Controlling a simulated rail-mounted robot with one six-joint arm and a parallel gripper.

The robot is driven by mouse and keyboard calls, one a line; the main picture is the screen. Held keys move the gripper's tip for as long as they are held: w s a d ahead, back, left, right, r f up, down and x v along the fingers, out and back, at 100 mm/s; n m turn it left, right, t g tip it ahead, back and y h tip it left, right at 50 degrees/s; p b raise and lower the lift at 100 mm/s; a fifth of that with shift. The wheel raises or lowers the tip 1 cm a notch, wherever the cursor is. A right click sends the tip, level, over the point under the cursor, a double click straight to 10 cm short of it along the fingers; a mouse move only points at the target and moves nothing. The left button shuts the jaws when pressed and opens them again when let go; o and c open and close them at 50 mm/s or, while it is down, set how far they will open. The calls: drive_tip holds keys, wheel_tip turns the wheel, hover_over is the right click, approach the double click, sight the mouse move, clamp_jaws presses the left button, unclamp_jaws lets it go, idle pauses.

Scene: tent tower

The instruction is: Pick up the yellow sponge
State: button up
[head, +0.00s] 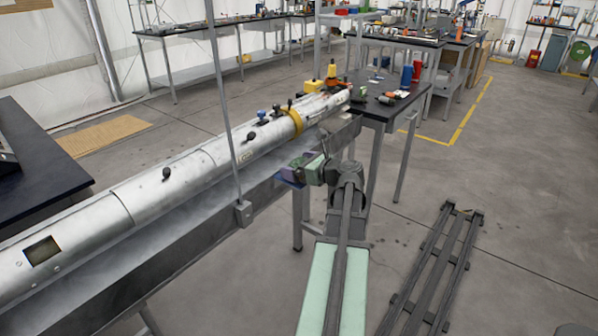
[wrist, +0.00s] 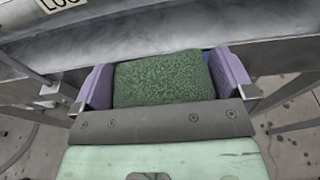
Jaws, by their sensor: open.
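My gripper (head: 297,172) is open beside the long metal tube's bench in the head view. In the wrist view, its purple jaws (wrist: 165,72) stand at either side of a green, rough-textured block (wrist: 160,80). The block looks like the scouring face of a sponge, but no yellow shows on it. It fills most of the space between the jaws; I cannot tell whether they touch it. A small blue edge (wrist: 206,54) shows behind it. In the head view, a small yellow block (head: 314,85) sits near the tube's far end; I cannot tell what it is.
The long silvery tube (head: 165,178) runs along a grey metal beam (head: 185,228). A thin vertical pole (head: 222,100) crosses in front of it. A dark-topped table (head: 375,110) with red and blue cups stands behind the gripper. The floor on the right has dark rails (head: 437,270).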

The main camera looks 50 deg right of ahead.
sight(299, 164)
drive_tip(key=c, duration=0.6)
drive_tip(key=shift+o, duration=0.2)
drive_tip(key=shift+r, duration=0.2)
wheel_tip(299, 164, up, 20)
drive_tip(key=p, duration=2)
drive_tip(key=shift+f, duration=0.15)
